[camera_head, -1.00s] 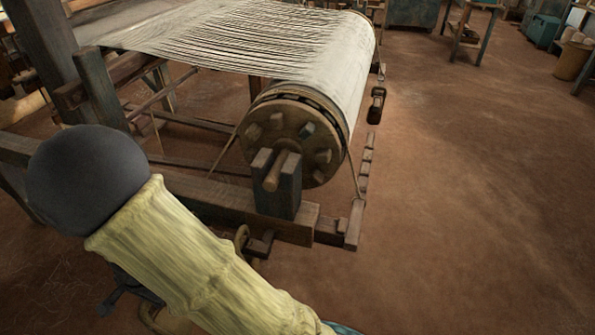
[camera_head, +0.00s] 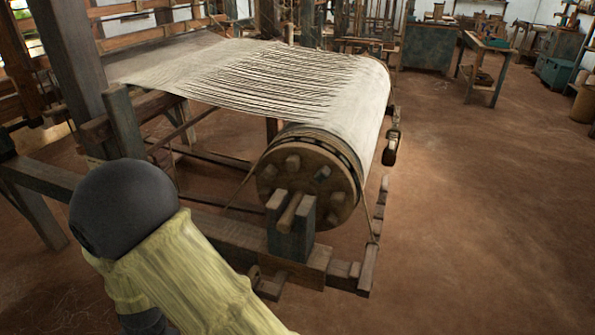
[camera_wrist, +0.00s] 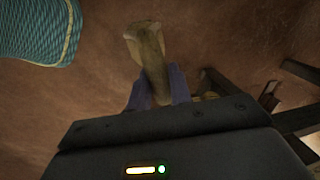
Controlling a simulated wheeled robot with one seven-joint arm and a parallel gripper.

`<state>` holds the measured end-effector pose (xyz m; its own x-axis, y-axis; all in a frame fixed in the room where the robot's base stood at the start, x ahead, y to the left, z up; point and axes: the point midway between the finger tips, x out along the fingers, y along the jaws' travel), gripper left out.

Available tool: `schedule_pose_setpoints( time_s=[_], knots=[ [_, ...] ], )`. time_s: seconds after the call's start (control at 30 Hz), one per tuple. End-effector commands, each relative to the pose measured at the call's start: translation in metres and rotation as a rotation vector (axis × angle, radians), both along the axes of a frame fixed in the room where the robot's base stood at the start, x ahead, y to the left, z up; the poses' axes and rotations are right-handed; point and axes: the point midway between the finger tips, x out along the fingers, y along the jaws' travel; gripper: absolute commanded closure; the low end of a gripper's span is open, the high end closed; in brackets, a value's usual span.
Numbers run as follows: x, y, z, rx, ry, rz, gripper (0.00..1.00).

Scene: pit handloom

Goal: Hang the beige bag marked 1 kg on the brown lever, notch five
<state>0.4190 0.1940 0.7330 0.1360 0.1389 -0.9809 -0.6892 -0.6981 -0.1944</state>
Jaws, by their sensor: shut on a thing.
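My gripper (camera_wrist: 158,92) shows in the wrist view with its blue-purple fingers shut on a beige-brown thing (camera_wrist: 148,50), which sticks out beyond the fingertips. It may be the beige bag or its strap; no 1 kg mark shows. A brown notched bar (camera_head: 371,240), which looks like the lever, runs along the right side of the loom's roller in the head view. Its notches are too small to count surely. In the head view my sleeved arm fills the lower left, and my gripper and the held thing are out of sight.
The loom's roller (camera_head: 312,178), wound with pale warp, stands beside the bar. A dark piece (camera_head: 391,148) hangs at its right. A teal striped thing (camera_wrist: 38,30) is at the wrist view's upper left. Brown floor (camera_head: 480,220) is clear to the right.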

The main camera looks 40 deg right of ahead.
Motion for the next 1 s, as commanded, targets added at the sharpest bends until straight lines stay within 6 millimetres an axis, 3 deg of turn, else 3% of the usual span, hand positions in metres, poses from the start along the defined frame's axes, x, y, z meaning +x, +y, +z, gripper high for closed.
schedule_pose_setpoints(
  time_s=[0.23, 0.6, 0.77, 1.0],
  knots=[
    [-0.028, 0.019, -0.009, 0.001, 0.002, 0.204, 1.00],
    [-0.087, 0.062, -0.020, 0.000, -0.001, 0.620, 1.00],
    [-0.099, 0.070, -0.021, 0.000, -0.003, 0.695, 1.00],
    [-0.100, 0.071, -0.021, -0.001, -0.003, 0.703, 1.00]
  ],
)
